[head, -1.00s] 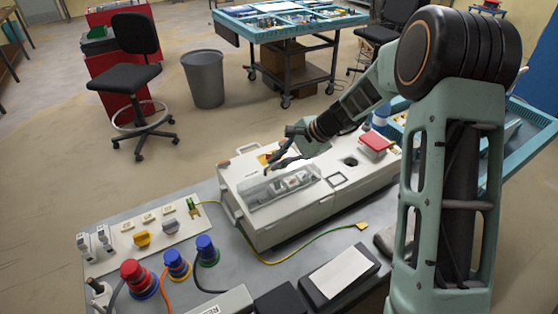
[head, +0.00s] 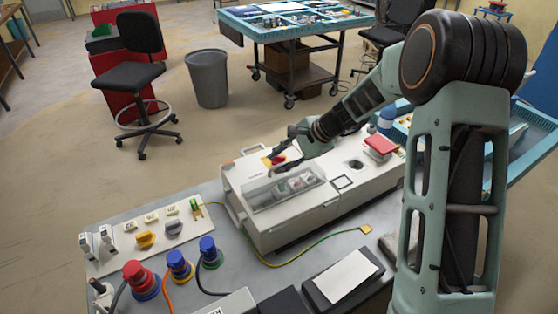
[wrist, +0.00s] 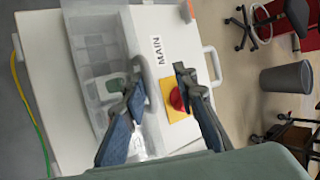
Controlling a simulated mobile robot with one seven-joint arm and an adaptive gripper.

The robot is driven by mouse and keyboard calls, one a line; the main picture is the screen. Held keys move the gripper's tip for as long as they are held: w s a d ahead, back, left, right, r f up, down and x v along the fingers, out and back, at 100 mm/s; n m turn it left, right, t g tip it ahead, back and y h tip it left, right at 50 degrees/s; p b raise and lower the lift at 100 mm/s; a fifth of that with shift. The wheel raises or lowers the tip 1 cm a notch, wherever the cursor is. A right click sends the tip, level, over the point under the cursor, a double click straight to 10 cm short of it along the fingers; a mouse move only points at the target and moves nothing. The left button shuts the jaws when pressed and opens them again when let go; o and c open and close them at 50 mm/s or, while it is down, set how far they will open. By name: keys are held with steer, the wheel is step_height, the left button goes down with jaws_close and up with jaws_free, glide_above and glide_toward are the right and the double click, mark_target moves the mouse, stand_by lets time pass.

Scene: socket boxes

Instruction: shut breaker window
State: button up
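The breaker window (head: 262,198) is a clear cover on the front part of a white box (head: 300,228), with breakers visible beneath it. It also shows in the wrist view (wrist: 88,28), at the left. I cannot tell whether its edge is fully down. My gripper (head: 272,164) is just above the window's far edge. In the wrist view my gripper (wrist: 160,72) has its two fingers spread apart with nothing held. The left finger overlaps the window's edge; contact is unclear. The right finger is beside a red knob on a yellow plate (wrist: 178,102).
A red-topped part (head: 381,145) stands on the box's right side. Blue and red plugs (head: 140,275) with cables, and a switch panel (head: 150,232), lie front left. A black pad with paper (head: 342,278) is at front. A bin (head: 208,78) and chair stand behind.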

steer(key=v, duration=1.2)
